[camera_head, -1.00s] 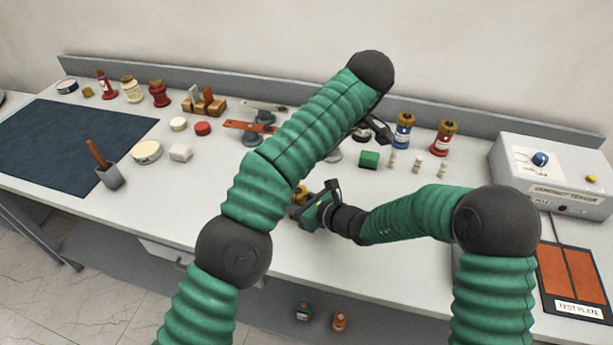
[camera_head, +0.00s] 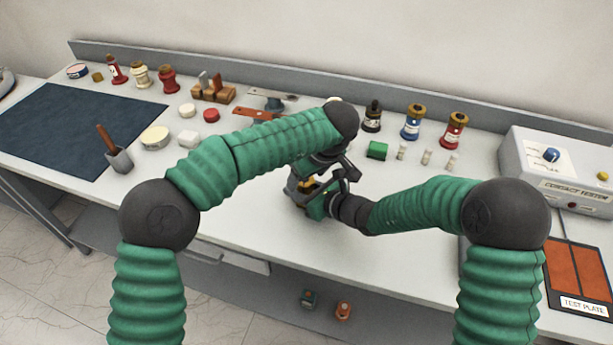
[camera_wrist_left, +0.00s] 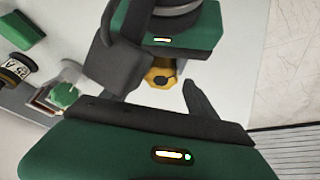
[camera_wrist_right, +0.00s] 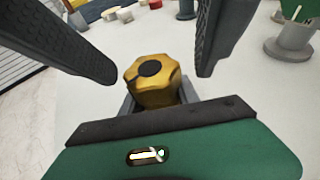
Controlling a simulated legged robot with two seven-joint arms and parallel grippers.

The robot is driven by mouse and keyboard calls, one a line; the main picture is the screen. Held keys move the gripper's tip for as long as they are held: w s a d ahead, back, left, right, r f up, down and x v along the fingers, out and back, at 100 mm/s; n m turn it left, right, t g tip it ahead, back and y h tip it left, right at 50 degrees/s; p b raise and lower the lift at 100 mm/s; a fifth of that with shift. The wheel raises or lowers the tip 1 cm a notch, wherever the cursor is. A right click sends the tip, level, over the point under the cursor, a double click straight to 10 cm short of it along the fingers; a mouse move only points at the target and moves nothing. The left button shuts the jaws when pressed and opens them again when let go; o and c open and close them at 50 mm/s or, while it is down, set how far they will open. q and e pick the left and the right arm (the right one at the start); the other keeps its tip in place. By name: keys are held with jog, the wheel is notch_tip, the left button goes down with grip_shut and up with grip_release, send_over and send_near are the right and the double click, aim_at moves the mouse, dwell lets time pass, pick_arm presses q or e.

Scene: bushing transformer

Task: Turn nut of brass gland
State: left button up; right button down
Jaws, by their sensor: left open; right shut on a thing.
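The brass gland (camera_wrist_right: 152,80) has a faceted golden nut with a dark round centre. My right gripper (camera_head: 308,198) is shut on the gland low over the front of the bench. My left gripper (camera_head: 318,178) is open, just above and behind the right one. In the left wrist view the gland (camera_wrist_left: 160,76) shows beyond the left fingers, partly covered by a dark finger and my right gripper. Whether the left fingers touch it cannot be told.
A green block (camera_head: 377,150) and several small pale pegs stand right of the grippers. Blue (camera_head: 412,122) and red (camera_head: 453,131) bushings stand behind. The contact tester (camera_head: 560,165) is at the right, a dark mat (camera_head: 75,130) at the left.

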pick_arm(q)
jog(key=shift+w+a+f, duration=0.1)
jog(key=shift+a+f, duration=0.05)
jog(key=shift+f, duration=0.25)
jog(key=c, duration=1.4)
jog(key=n+y, duration=0.1)
jog(key=n, duration=0.2)
jog(key=shift+w+g, duration=0.1)
jog(key=shift+g, duration=0.3)
jog(key=shift+d, duration=0.2)
jog(key=o, duration=1.4)
jog(key=shift+a, duration=0.1)
